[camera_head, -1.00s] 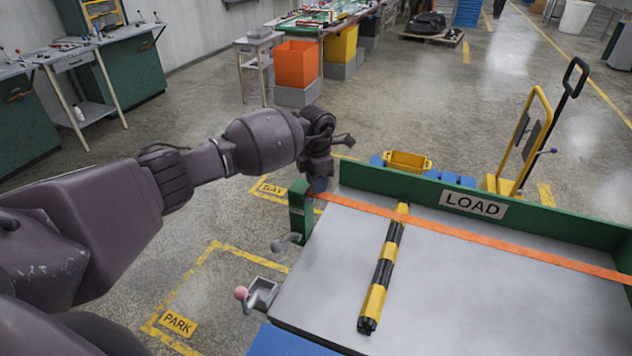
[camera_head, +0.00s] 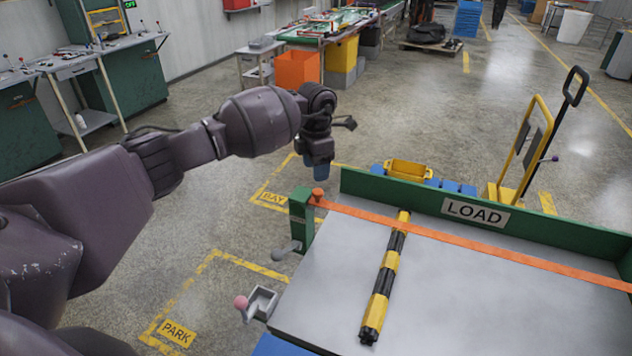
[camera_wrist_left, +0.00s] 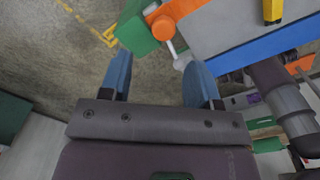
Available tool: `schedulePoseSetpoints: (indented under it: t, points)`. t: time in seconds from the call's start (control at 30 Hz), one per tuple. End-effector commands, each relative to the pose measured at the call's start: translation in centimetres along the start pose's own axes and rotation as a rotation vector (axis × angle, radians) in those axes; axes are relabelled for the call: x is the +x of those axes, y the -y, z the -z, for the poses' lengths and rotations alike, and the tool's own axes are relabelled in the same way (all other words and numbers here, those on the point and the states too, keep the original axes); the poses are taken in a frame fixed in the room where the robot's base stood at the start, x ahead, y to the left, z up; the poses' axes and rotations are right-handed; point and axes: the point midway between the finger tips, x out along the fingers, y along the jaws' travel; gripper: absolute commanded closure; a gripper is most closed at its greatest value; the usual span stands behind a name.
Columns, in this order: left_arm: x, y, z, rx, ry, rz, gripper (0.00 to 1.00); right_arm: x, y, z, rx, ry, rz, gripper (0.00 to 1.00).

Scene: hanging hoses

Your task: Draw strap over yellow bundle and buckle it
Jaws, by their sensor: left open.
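The yellow-and-black bundle (camera_head: 381,284) lies lengthwise on the grey load bed (camera_head: 480,310). The orange strap (camera_head: 470,240) crosses over the bundle near its far end, running from the right edge to a green post (camera_head: 302,217) at the bed's left corner. An orange rounded piece (camera_head: 318,195) sits at the post's top; it also shows in the left wrist view (camera_wrist_left: 163,27). A grey lever (camera_head: 286,250) sticks out from the post. My left gripper (camera_head: 322,172) is open and empty, just above and beyond the post. My right gripper is not in view.
A green wall marked LOAD (camera_head: 475,211) edges the bed's far side. A small grey bracket with a pink knob (camera_head: 241,302) is at the near left corner. A yellow-handled cart (camera_head: 522,150) stands beyond. The floor left of the bed is clear.

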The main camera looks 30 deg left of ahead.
Motion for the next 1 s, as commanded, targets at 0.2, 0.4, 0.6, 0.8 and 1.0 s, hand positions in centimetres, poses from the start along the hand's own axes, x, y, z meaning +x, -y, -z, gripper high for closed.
schedulePoseSetpoints:
  t: [0.2, 0.4, 0.6, 0.8, 1.0]
  points:
    - [-3.0, -0.1, 0.0, -0.001, 0.001, -0.002, 0.43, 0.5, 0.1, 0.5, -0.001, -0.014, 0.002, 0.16]
    - [-3.8, 0.0, 0.0, -0.001, 0.000, 0.000, 0.43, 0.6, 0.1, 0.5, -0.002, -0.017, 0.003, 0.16]
    - [-3.9, 0.0, 0.0, -0.001, 0.000, 0.000, 0.43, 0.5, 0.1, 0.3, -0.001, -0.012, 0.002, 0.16]
    - [-3.9, 0.0, 0.0, -0.001, 0.000, 0.000, 0.43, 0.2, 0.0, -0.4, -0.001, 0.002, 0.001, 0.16]
    - [-3.9, 0.0, 0.0, -0.001, 0.000, 0.000, 0.43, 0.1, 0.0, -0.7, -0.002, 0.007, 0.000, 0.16]
